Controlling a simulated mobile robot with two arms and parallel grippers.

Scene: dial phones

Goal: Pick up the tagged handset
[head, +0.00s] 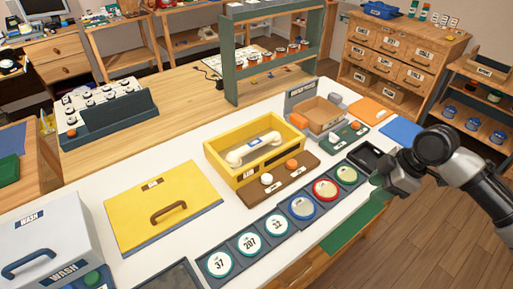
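A white handset (254,148) lies inside an open yellow box (247,181) in the middle of the white table. A blue-edged tag shows on its middle. The near wall of the box hides part of the space below it. My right arm comes in from the right, and its gripper (384,178) is over the table's right edge, beside a black tray and well apart from the handset. Its fingertips are too small and dark to tell whether they are open. My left gripper is not in view.
A yellow lid (163,206) with a brown handle lies left of the box. A white WASH box (45,245) is at the lower left. A cardboard tray (320,114) stands behind right.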

